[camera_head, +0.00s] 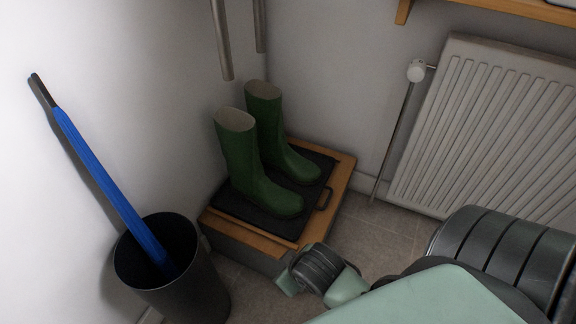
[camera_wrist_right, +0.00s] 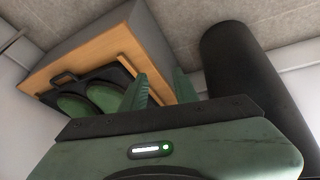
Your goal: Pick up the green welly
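Two green wellies stand upright side by side on a black tray in the head view: a nearer one (camera_head: 243,165) and a farther one (camera_head: 269,130). Both have toes pointing right and pale open tops. In the right wrist view, green boot parts (camera_wrist_right: 76,106) show at the tray on the left. My right gripper (camera_wrist_right: 160,76) shows two green fingers spread apart with nothing between them. In the head view my right arm comes in from the lower right, its end low in front of the bench and apart from the boots. My left gripper is out of view.
The black tray (camera_head: 240,211) with a handle lies on a wood-topped bench (camera_head: 342,175). A dark bin (camera_head: 187,293) with a blue umbrella (camera_head: 104,180) stands at left front; the bin (camera_wrist_right: 238,75) also shows in the right wrist view. A white radiator (camera_head: 480,130) is at the right.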

